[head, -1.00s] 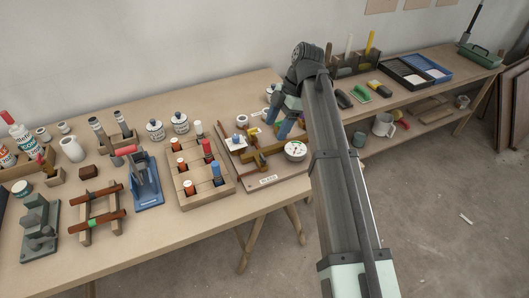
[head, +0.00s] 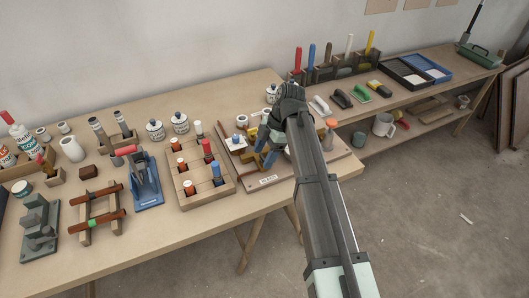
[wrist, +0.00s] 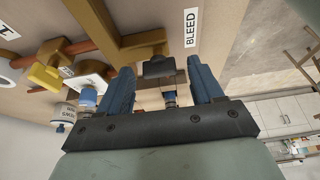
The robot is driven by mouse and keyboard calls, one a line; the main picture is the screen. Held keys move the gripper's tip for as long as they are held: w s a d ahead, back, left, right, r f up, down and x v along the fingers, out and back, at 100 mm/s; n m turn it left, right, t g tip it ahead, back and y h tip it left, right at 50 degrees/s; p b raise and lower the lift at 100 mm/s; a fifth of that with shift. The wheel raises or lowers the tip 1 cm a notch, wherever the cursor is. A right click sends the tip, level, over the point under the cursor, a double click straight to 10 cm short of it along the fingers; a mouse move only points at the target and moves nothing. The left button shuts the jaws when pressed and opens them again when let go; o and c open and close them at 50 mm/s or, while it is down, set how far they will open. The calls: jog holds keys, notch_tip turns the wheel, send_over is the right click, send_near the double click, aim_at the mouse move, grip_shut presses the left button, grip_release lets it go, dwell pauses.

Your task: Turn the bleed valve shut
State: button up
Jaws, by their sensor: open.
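The bleed valve shows in the wrist view as a dark handle (wrist: 158,66) beside the end of a brass pipe (wrist: 108,32), near a white BLEED label (wrist: 192,28). My gripper (wrist: 160,70) is open, with one blue finger on each side of the dark handle. I cannot tell whether either finger touches it. In the head view my gripper (head: 264,160) is low over the valve board (head: 290,178), and my arm hides the bleed valve and the gauge there.
A yellow valve handle (wrist: 46,74) and a white square piece (wrist: 88,75) are left of my fingers in the wrist view. A wooden rack of coloured pegs (head: 187,200) stands left of the board. Jars (head: 180,123) stand behind. The board is near the table's right end.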

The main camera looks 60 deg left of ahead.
jog(key=shift+c, duration=0.4)
jog(key=c, duration=1)
jog(key=shift+d+m, duration=0.1)
jog(key=shift+m, duration=0.3)
jog(key=m+y, duration=0.1)
jog(key=m, duration=0.3)
jog(key=shift+d+y, duration=0.15)
jog(key=shift+y, duration=0.25)
jog(key=m+t+y, duration=0.1)
jog(key=m, duration=0.3)
jog(key=shift+s+d, duration=0.1)
jog(key=shift+s, duration=0.05)
jog(key=m+t, duration=0.1)
jog(key=m, duration=0.1)
jog(key=m+y, duration=0.1)
jog(key=m, duration=0.1)
jog(key=shift+s+m+t, duration=0.1)
jog(key=shift+m+t, duration=0.3)
jog(key=shift+m+t+y, duration=0.4)
jog(key=shift+m+t, duration=0.4)
jog(key=shift+m, duration=1.3)
